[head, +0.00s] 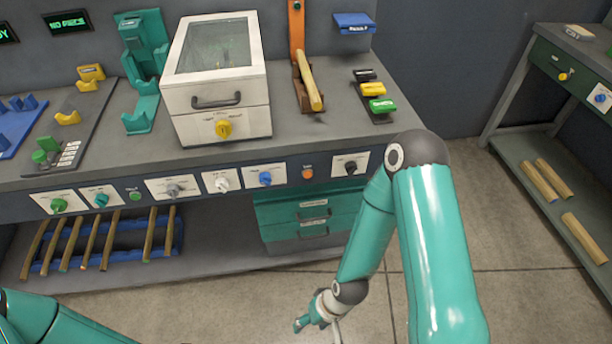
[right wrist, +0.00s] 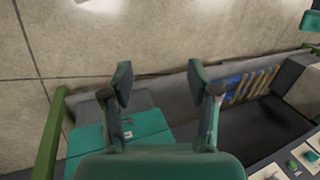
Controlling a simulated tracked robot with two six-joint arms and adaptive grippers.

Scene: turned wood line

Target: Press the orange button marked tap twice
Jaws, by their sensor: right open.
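The small round orange button (head: 307,173) is on the front panel (head: 336,178) of the workbench, between the blue knob and the black knob. Its marking is too small to read. My right gripper (head: 304,322) hangs low in front of the bench, well below the button and apart from it. In the right wrist view my right gripper (right wrist: 159,82) has its two fingers spread with nothing between them. The orange button does not show in that view. Only part of my left arm shows at the lower left of the head view; its gripper is out of the picture.
The panel also carries a blue knob (head: 265,178), a black knob (head: 350,167) and a green button (head: 135,196). Teal drawers (head: 300,215) sit below the panel. A white box with a window (head: 215,97) stands on the bench. The floor in front is clear.

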